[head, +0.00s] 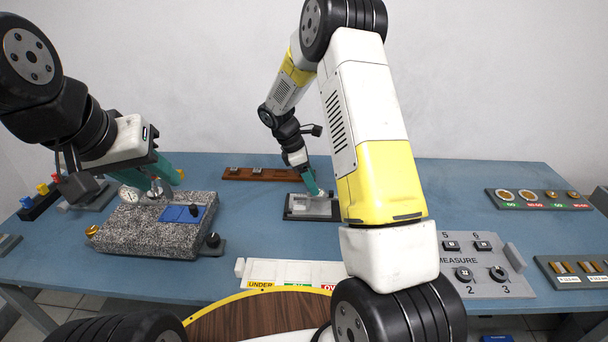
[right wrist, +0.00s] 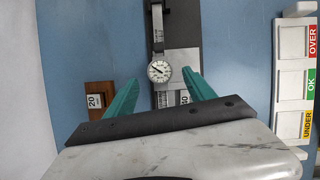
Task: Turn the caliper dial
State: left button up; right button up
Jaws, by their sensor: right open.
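The caliper (right wrist: 158,32) shows in the right wrist view, lying along a dark holder (right wrist: 187,25). Its round white dial (right wrist: 159,71) has black hands. My right gripper (right wrist: 161,76) is open, one teal finger on each side of the dial with visible gaps; I cannot tell its height above it. In the head view my right gripper (head: 316,191) is over the holder (head: 297,213), and the arm hides part of it. My left gripper (head: 158,183) is over the speckled granite block, by a small dial gauge (head: 130,195); its jaw opening is unclear.
The granite block (head: 150,232) carries a blue pad (head: 182,214). A brown rack (head: 262,175) lies behind the caliper holder. A white sorting tray (head: 290,274) marked UNDER, OK and OVER is in front. A grey MEASURE panel (head: 484,266) lies at the right.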

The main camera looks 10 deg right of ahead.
jog(key=shift+x, duration=1.4)
grip_shut()
jog(key=shift+m, duration=0.3)
jog(key=m+g, duration=0.1)
jog(key=m, duration=0.1)
jog(key=shift+w+m+y, duration=0.15)
jog(key=shift+m+y, duration=0.15)
jog(key=shift+w+d+m+g+y, duration=0.1)
jog(key=shift+m+g+y, duration=0.2)
jog(key=shift+m, duration=0.7)
jog(key=shift+w+m+g+y, duration=0.1)
jog(key=shift+m+g, duration=0.3)
jog(key=shift+m, duration=0.6)
